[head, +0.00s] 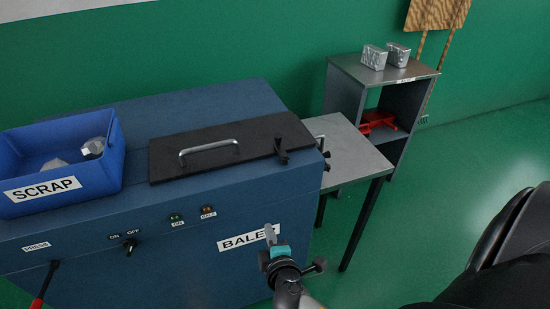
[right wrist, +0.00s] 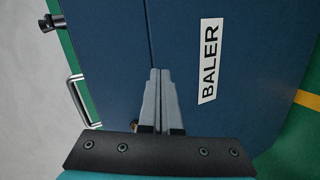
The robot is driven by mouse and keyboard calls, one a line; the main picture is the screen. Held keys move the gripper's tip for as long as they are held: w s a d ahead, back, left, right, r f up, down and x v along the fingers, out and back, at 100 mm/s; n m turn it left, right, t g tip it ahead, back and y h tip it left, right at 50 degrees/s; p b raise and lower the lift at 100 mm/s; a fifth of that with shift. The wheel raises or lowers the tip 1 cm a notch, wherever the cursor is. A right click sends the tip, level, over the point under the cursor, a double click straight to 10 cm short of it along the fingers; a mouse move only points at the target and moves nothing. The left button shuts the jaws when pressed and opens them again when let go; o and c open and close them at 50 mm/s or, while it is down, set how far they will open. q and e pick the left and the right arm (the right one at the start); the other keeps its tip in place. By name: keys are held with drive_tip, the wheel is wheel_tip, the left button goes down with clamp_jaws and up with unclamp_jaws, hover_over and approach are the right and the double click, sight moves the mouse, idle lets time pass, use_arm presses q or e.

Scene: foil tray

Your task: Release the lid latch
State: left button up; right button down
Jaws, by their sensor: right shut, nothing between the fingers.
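The lid (head: 215,145) is a flat black plate with a silver bar handle (head: 209,147), lying closed on top of the blue baler (head: 165,235). A small black latch (head: 281,152) stands at the lid's right end, near the front edge. My right gripper (head: 271,232) is in front of the baler's front face, lower than the latch and beside the BALER label. In the right wrist view its two grey fingers (right wrist: 160,73) are together and empty, with the baler (right wrist: 225,110) behind them. My left gripper is not in view.
A blue SCRAP bin (head: 105,170) with crumpled foil sits on the baler's left. A grey side table (head: 352,150) and a shelf (head: 385,70) with two foil blocks stand right. A silver handle (right wrist: 84,101) and black knob (right wrist: 50,22) show at the baler's side edge.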

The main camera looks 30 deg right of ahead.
sight(281, 149)
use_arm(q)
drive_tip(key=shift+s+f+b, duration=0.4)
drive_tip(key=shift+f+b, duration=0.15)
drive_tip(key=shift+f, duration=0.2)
use_arm(e)
wheel_tip(281, 149, up, 14)
drive_tip(key=w+d+t+h, duration=0.1)
drive_tip(key=t+h, duration=0.2)
drive_tip(key=shift+w+d+r+n+t, duration=0.2)
drive_tip(key=shift+w+d+n+t, duration=0.2)
drive_tip(key=p+x, duration=0.1)
drive_tip(key=x, duration=0.8)
drive_tip(key=shift+w+d, duration=0.15)
drive_tip(key=shift+w, duration=0.15)
drive_tip(key=d, duration=0.1)
drive_tip(key=w+d, duration=0.1)
drive_tip(key=d, duration=0.1)
drive_tip(key=shift+w+f, duration=0.1)
drive_tip(key=shift+w, duration=0.1)
drive_tip(key=shift+w+d, duration=0.15)
drive_tip(key=shift+d, duration=0.3)
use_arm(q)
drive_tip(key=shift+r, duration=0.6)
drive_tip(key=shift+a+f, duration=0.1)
use_arm(e)
drive_tip(key=shift+d, duration=0.1)
